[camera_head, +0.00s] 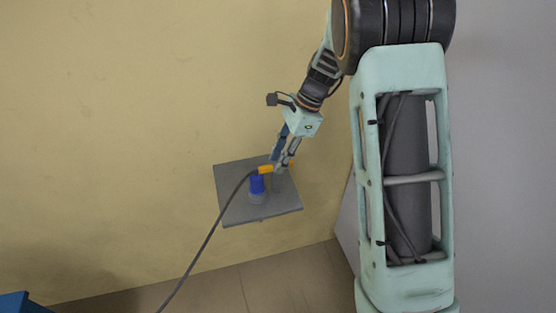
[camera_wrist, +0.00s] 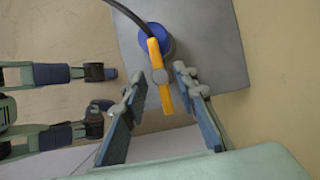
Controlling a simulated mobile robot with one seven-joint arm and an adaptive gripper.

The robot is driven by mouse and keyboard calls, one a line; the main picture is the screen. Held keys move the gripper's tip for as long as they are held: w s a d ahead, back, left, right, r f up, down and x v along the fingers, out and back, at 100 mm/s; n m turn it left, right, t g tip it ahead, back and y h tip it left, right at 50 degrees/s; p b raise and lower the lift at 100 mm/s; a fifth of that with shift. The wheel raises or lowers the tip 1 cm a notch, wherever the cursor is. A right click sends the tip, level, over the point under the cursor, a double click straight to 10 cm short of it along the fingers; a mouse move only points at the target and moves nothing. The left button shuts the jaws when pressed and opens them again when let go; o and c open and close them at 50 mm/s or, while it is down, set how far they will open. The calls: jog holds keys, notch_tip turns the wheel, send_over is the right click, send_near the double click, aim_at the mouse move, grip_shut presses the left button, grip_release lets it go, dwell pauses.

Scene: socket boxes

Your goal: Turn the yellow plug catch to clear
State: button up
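In the head view the yellow catch (camera_head: 265,169) sits by the blue plug (camera_head: 257,184) on a grey plate. My gripper (camera_wrist: 158,85) is open, one finger on each side of the catch's lower end. A gap shows on both sides, so I see no contact. In the head view my gripper (camera_head: 281,165) is at the catch's right end and hides part of it.
The grey plate (camera_head: 231,207) is against a yellow wall (camera_head: 120,120). A dark cable (camera_head: 211,231) runs from the plug down to the lower left. A blue object (camera_head: 14,303) is at the bottom left corner. A grey surface (camera_head: 502,160) is at the right.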

jog(key=shift+a+f, duration=0.2)
jog(key=shift+f, duration=0.2)
jog(key=shift+c, duration=0.3)
grip_shut()
